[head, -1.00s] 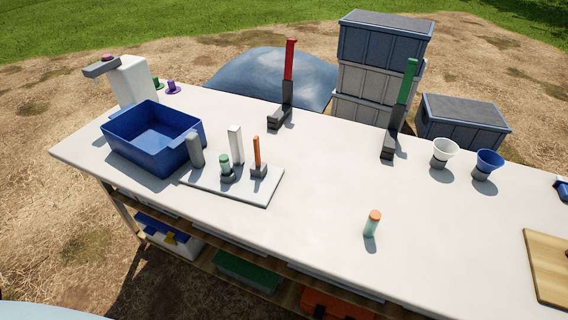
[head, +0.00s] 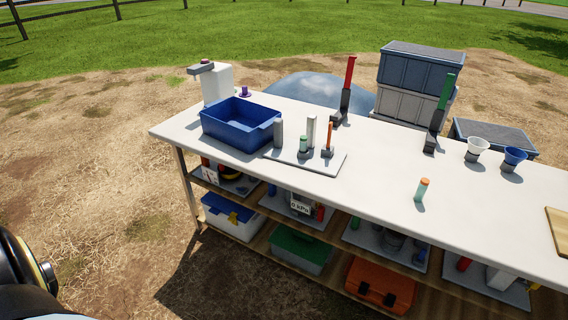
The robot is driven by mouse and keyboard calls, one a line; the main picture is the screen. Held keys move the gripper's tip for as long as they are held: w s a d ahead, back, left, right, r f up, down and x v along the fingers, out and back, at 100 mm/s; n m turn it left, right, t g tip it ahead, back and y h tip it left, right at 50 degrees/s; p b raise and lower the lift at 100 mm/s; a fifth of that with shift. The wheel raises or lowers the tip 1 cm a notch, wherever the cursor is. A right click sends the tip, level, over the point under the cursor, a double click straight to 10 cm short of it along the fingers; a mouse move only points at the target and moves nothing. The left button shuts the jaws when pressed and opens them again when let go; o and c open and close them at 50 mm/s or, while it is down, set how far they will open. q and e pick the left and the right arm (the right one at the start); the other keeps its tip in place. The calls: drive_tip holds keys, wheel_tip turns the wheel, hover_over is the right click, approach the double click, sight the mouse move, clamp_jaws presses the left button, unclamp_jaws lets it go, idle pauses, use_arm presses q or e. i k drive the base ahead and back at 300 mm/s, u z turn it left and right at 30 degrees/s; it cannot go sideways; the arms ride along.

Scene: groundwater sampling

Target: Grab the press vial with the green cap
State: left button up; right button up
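A small vial with a green cap (head: 303,140) stands upright in a dark holder on a thin white tray (head: 328,165) at the left part of the long white table. A grey cylinder (head: 278,133), a white block (head: 311,130) and an orange stick in a dark base (head: 328,138) stand around it. Another vial, with an orange cap (head: 423,184), stands alone on the table further right. Neither of my grippers is in view. A dark rounded part, probably mine, shows at the lower left edge, well away from the table.
A blue bin (head: 238,126) stands left of the tray, before a white dispenser (head: 216,84). Red-handled (head: 347,84) and green-handled (head: 440,106) upright tools stand at the back. Two cups (head: 477,147) are at right. Shelves below hold boxes, including an orange case (head: 380,285). Ground at left is clear.

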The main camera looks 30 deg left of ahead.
sight(303, 140)
drive_tip(key=z, duration=0.15)
drive_tip(key=k, duration=0.05)
drive_tip(key=u, duration=1.3)
